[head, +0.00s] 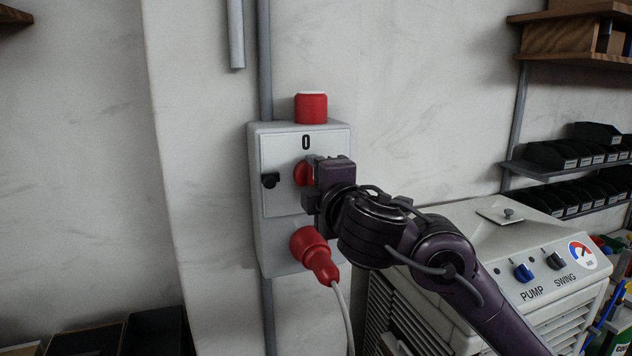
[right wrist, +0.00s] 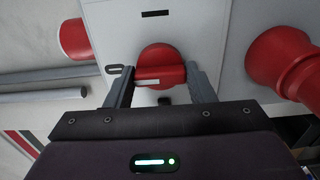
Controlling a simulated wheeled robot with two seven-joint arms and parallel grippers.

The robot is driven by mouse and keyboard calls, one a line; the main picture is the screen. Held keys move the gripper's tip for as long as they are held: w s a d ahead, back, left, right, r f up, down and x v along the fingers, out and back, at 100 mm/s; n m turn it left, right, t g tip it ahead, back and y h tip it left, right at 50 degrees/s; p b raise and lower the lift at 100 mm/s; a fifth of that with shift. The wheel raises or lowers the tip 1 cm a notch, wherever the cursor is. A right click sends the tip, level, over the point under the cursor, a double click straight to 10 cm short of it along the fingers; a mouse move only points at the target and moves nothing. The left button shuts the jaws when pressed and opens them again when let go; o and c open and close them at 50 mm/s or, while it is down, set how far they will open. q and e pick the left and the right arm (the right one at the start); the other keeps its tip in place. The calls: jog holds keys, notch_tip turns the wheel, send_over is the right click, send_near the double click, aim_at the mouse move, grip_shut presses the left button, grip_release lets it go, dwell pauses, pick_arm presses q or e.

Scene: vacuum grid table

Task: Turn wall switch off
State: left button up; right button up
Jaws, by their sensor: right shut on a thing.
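The wall switch is a red rotary knob (head: 303,173) on a grey box (head: 283,235) mounted on the wall. A "0" is printed above it. My right gripper (head: 316,175) is at the knob and partly hides it in the head view. In the right wrist view the fingers (right wrist: 161,84) are shut on the knob (right wrist: 162,55), one at each end of its raised bar. The bar lies in line with the oval "0" mark (right wrist: 114,70); its white line is on the end nearer that mark. My left gripper is not in view.
A red cap (head: 311,108) tops the box, and a red plug (head: 312,254) with a cable sits below the knob. A cooler (head: 515,245) stands below right. Shelves with black bins (head: 560,153) are at the right.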

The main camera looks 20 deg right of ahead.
jog(key=shift+f, duration=0.1)
dwell(0.3)
jog(key=o, duration=1)
jog(key=s+p, duration=0.2)
jog(key=s, duration=0.6)
jog(key=shift+d, duration=0.1)
jog(key=shift+w, duration=0.1)
